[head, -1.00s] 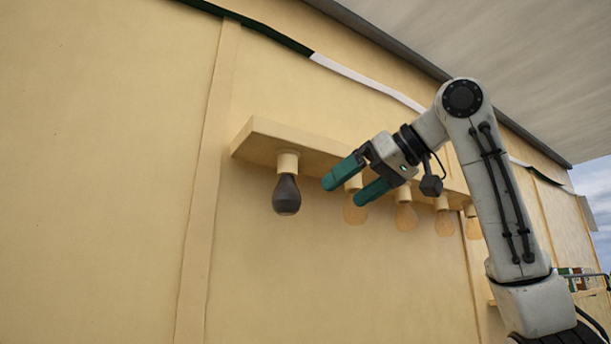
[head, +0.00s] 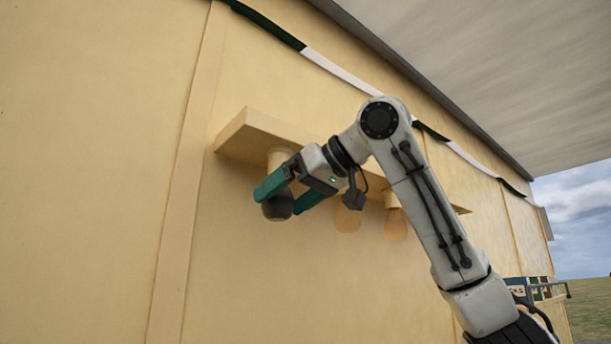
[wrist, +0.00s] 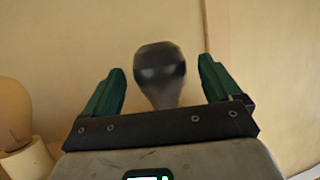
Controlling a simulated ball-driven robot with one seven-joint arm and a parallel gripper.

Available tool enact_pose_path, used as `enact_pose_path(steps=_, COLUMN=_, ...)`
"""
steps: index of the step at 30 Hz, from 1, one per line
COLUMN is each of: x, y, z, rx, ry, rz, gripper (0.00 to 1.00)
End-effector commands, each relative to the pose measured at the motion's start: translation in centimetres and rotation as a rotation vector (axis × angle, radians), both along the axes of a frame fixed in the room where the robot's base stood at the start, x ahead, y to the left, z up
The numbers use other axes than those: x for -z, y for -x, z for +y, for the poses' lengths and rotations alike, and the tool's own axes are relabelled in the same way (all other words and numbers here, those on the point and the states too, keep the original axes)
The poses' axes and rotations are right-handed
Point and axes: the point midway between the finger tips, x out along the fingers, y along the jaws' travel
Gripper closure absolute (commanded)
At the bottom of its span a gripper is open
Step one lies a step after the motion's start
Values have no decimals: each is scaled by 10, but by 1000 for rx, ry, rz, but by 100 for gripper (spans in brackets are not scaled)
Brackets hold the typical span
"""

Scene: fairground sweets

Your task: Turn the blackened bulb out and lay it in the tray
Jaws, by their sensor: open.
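The blackened bulb (head: 278,208) hangs from a socket under a cream ledge (head: 240,135) on the wall. My gripper (head: 277,204) is open, with one green finger on either side of the dark bulb. In the wrist view the dark bulb (wrist: 160,62) stands between the two spread fingers, with a gap visible on each side. The neck and socket of the bulb are partly hidden by my gripper in the head view. I see no tray in these frames.
Pale bulbs (head: 347,217) hang further right under the same ledge, close behind my arm. One pale bulb (wrist: 12,105) shows at the left of the wrist view. Coloured items (head: 535,287) sit at the far right. The wall below the ledge is clear.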

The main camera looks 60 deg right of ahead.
Motion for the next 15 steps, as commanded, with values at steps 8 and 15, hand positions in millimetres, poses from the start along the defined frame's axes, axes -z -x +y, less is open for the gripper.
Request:
enact_pose_path(steps=8, x=8, y=-21, z=0, rx=0, ry=0, rz=-1, gripper=8)
enact_pose_path(steps=15, x=9, y=-23, z=0, rx=0, ry=0, rz=-1, gripper=8)
